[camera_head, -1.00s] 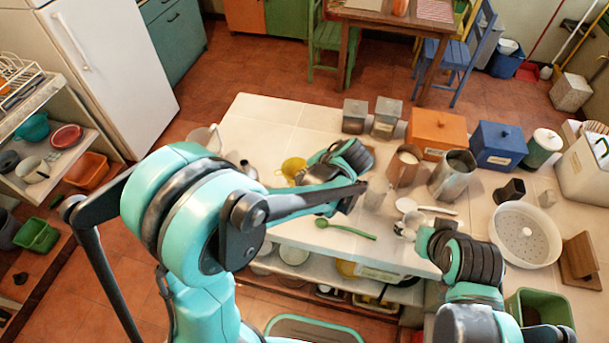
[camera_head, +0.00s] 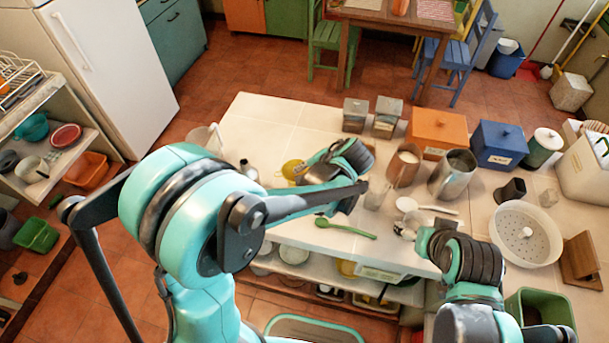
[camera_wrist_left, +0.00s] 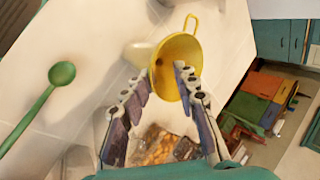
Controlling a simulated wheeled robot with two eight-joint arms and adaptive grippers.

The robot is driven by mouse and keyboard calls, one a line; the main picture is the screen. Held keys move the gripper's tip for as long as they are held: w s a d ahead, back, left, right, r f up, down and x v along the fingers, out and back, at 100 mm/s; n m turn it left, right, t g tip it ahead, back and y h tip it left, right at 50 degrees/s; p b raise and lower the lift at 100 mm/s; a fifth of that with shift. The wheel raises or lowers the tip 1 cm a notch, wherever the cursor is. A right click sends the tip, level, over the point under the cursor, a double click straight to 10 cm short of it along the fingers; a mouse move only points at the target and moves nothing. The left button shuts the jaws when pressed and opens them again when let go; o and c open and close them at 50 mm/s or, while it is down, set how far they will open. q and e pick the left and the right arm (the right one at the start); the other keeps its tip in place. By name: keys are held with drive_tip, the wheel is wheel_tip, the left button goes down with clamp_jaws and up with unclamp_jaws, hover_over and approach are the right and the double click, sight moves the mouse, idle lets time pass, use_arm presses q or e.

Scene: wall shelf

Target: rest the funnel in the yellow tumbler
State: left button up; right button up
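A yellow, round-mouthed piece with a small loop on its rim (camera_wrist_left: 164,80) looks like the funnel. It lies tilted at my left fingertips in the left wrist view; it also shows in the head view (camera_head: 291,170), partly behind my left arm. I cannot make out a separate yellow tumbler; it may be hidden. My left gripper (camera_wrist_left: 158,84) has its fingers spread; the right-hand fingertip overlaps the yellow piece, and I cannot tell whether they touch. My right gripper (camera_head: 421,240) is low at the counter's front right, its fingers unclear.
A green spoon (camera_head: 346,228) lies near the counter's front edge. A pale rounded thing (camera_wrist_left: 138,52) is beside the yellow piece. Metal jugs (camera_head: 453,174), canisters, an orange box (camera_head: 436,132), a blue box (camera_head: 497,145) and a white colander (camera_head: 525,234) crowd the right and back.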

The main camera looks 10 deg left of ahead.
use_arm(q)
drive_tip(key=v, duration=1.1)
drive_tip(key=shift+d+r, duration=0.15)
drive_tip(key=shift+r, duration=0.15)
drive_tip(key=s+a+f+n+t+h+b, duration=0.3)
drive_tip(key=s+a+f+n+h+b, duration=0.3)
drive_tip(key=s+a, duration=0.5)
wheel_tip(320, 180, down, 3)
drive_tip(key=shift+s+a+f+b, duration=0.25)
drive_tip(key=shift+s+b, duration=0.05)
drive_tip(key=shift+b, duration=0.85)
